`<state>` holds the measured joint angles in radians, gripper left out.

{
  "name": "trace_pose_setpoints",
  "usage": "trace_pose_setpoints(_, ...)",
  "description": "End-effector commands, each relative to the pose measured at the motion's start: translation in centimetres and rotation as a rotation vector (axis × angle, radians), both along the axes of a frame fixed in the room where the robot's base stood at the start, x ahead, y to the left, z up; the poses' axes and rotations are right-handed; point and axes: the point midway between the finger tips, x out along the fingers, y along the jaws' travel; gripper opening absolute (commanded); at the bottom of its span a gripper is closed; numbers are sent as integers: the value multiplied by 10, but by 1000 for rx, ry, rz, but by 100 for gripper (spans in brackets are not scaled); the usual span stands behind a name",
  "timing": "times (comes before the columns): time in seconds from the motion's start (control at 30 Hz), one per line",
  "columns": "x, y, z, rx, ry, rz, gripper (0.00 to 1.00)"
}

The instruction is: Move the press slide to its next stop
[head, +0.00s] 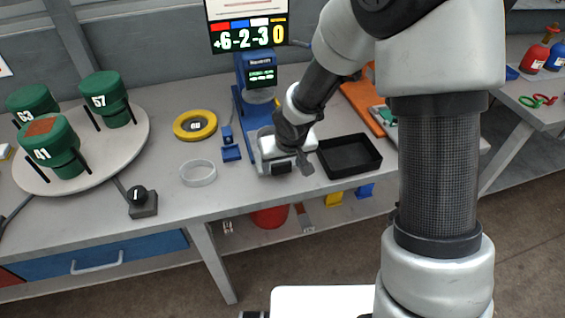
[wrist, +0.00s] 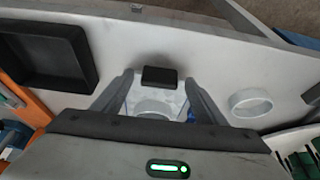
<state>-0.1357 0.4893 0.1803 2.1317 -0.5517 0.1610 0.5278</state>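The press slide (head: 264,163) is a pale grey carriage with a dark handle block (head: 282,169), at the front end of the blue press rail (head: 263,143). In the wrist view the slide (wrist: 172,92) shows with a round ring-like seat and the black handle (wrist: 159,77) at its far edge. My gripper (wrist: 158,80) is open, its two fingers spread either side of the slide and handle. I cannot tell whether they touch it. In the head view my gripper (head: 291,165) is over the slide and hides part of it. The blue press (head: 255,72) stands behind, with a small lit display.
A black tray (head: 349,172) lies right of the slide. A clear ring (head: 198,173), a yellow ring (head: 195,125) and a small blue-handled tool (head: 231,150) lie left. A round turntable (head: 135,140) holds green numbered cylinders. A scoreboard (head: 247,35) is above.

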Motion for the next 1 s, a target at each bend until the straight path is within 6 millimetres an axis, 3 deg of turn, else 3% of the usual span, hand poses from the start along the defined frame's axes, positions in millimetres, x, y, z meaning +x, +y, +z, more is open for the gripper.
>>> trace_pose_setpoints(0.27,-2,-2,12,1,-4,-2,66)
trace_pose_setpoints(0.8,-47,-15,128,0,-4,-4,66)
trace_pose_setpoints(1.0,-59,-18,154,0,-2,-3,66)
